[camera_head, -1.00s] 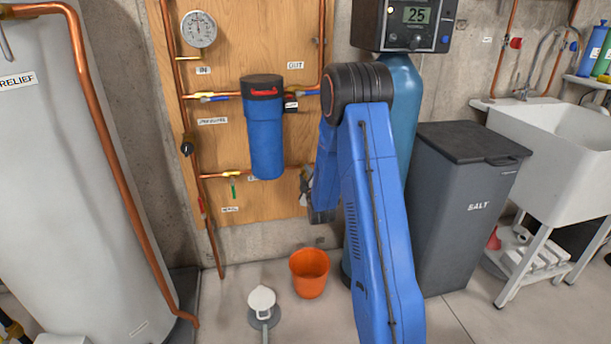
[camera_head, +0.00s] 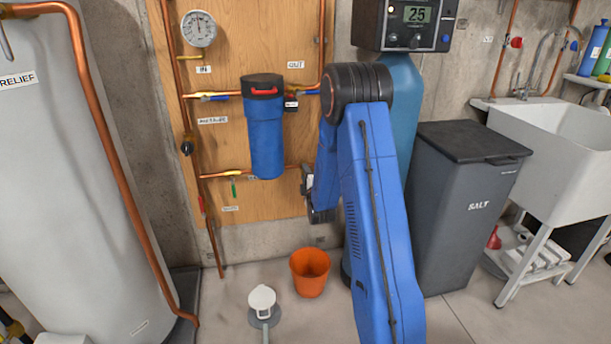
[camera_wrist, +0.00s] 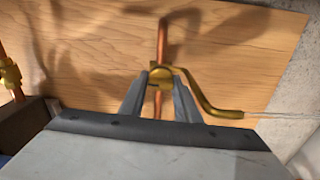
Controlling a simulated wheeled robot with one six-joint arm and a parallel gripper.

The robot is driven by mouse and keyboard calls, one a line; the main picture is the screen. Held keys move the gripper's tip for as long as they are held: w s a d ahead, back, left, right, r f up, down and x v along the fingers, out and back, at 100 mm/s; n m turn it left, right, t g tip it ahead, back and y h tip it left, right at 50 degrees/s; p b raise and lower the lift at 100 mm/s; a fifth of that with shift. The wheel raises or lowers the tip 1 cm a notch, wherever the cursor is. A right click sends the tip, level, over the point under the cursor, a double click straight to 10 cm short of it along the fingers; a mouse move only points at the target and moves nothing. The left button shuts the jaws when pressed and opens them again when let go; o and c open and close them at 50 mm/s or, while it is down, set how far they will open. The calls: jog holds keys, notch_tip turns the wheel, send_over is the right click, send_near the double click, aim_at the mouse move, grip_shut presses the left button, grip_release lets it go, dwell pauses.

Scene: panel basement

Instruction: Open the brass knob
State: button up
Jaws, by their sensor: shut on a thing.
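The brass knob (camera_wrist: 160,76) is in the wrist view, on a copper pipe (camera_wrist: 162,40) in front of the wooden board. My gripper (camera_wrist: 161,80) is shut on the knob, one finger on each side. A curved brass spout (camera_wrist: 205,100) leads from beside the knob to the right. A thin pale streak, looking like running water (camera_wrist: 280,115), extends from the spout's end. In the head view, my gripper (camera_head: 307,182) is at the board's lower right, mostly hidden by my blue arm; the knob is hidden there.
An orange bucket (camera_head: 311,274) stands on the floor below the board. A white-lidded item (camera_head: 262,299) is left of it. A blue filter housing (camera_head: 265,135) hangs left of my arm. A grey salt bin (camera_head: 468,200) stands to the right, and a white tank (camera_head: 75,200) at left.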

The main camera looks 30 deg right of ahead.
jog(key=o, duration=1)
